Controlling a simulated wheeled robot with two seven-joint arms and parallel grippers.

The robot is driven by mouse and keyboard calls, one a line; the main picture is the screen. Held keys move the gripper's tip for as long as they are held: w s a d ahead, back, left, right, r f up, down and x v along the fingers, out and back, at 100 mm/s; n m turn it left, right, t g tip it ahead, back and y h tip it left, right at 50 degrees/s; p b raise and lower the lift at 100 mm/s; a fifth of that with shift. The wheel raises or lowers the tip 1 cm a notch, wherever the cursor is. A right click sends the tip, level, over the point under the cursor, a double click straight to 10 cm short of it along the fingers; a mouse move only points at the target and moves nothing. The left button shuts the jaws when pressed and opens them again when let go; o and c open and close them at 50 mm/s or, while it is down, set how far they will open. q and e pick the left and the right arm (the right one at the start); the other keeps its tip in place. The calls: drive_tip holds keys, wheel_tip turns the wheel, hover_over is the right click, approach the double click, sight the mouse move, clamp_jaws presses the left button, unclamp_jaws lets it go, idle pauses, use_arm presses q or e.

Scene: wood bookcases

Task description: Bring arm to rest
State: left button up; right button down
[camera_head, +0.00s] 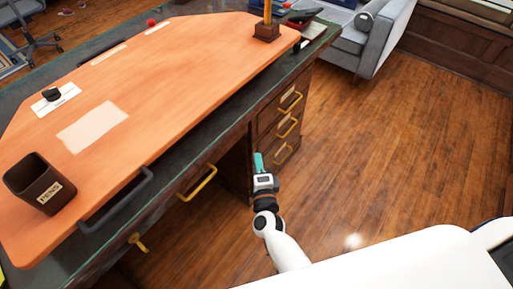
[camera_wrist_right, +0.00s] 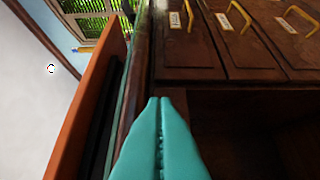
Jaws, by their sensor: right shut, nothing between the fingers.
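My right gripper (camera_head: 259,162) has teal fingers and shows in the head view at the end of my white arm, in front of the desk's drawer side. In the right wrist view its teal fingers (camera_wrist_right: 158,112) are pressed together with nothing between them. The desk (camera_head: 232,135) has a dark green top edge and an orange board (camera_head: 180,75) on it. The gripper looks close to the desk's front, but I cannot tell the exact gap. My left gripper is not in view.
A dark pen cup (camera_head: 38,182) stands on the board's near left. Drawers with yellow handles (camera_head: 290,102) line the desk's front. A grey sofa (camera_head: 372,40) stands at the back right. The wooden floor (camera_head: 420,150) on the right is clear.

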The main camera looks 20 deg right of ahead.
drive_tip(key=shift+s+a, duration=0.15)
drive_tip(key=shift+s, duration=0.95)
drive_tip(key=shift+f, duration=0.1)
drive_tip(key=s+f+n+g+y+p, duration=0.2)
drive_tip(key=s+f+n+g, duration=0.2)
drive_tip(key=s+f+n, duration=0.6)
drive_tip(key=s+f+n+g+y+p, duration=0.2)
drive_tip(key=s+f+n+g+y, duration=0.25)
drive_tip(key=f, duration=0.85)
drive_tip(key=s+d+f+n+g+h+p, duration=0.1)
drive_tip(key=s+d+f+n+g, duration=0.1)
drive_tip(key=s, duration=0.6)
drive_tip(key=s+d+f+n+g+h, duration=0.1)
drive_tip(key=s+d+f+n+g, duration=0.2)
drive_tip(key=s, duration=0.6)
drive_tip(key=s+d+f+n+g+h+p, duration=0.1)
drive_tip(key=s+d+f+n+g, duration=0.2)
drive_tip(key=s, duration=0.5)
drive_tip(key=shift+s+d+f+h+p, duration=0.3)
drive_tip(key=shift+d+f+h+p, duration=0.05)
drive_tip(key=shift+d+f, duration=0.55)
